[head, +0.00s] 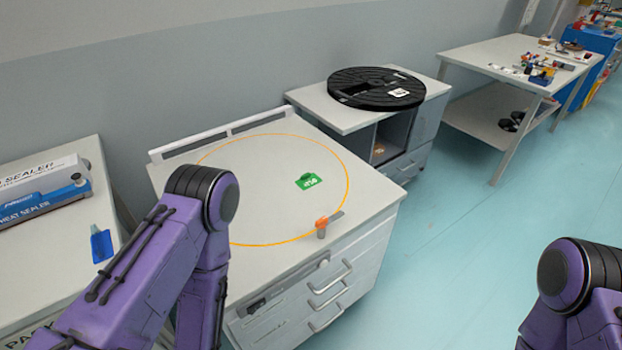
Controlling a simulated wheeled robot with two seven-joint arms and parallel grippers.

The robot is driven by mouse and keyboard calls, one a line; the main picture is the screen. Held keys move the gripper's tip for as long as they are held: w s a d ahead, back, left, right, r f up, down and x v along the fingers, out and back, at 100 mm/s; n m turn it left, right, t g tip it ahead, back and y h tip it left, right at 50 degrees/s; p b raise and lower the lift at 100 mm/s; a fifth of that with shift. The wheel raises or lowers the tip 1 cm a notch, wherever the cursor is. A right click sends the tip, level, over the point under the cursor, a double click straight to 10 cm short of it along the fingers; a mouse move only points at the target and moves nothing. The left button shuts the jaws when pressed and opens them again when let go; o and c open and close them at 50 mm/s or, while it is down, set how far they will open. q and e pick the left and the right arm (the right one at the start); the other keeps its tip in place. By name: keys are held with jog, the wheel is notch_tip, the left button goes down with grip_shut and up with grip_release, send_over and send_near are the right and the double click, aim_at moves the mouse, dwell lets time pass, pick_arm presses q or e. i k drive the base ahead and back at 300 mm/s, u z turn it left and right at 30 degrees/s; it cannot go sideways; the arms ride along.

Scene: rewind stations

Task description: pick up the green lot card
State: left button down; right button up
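The green lot card (310,181) lies on the top of the middle cabinet (266,157), inside a thin orange ring marked on that surface. It has pale lettering and a darker green raised part at its upper edge. My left arm comes in from the lower left and covers the left part of the cabinet top; its gripper is outside the picture or hidden. My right arm shows at the lower right, over the floor, and its gripper is not visible. Nothing visible touches the card.
An orange-and-grey piece (322,226) stands at the ring's front edge. A raised rail (222,133) runs along the cabinet's back. A heat sealer (45,202) and blue tag (101,246) are on the left table. A black reel (376,88) lies on the cabinet behind. Floor at right is clear.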

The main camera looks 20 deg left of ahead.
aim_at(307, 180)
jog(key=z, duration=0.9)
jog(key=k, duration=1.15)
jog(key=z, duration=1.15)
jog(key=i, duration=0.7)
jog(key=u, duration=0.55)
jog(key=i, duration=1.75)
jog(key=u, duration=1.75)
jog(key=i, duration=0.95)
jog(key=u, duration=0.95)
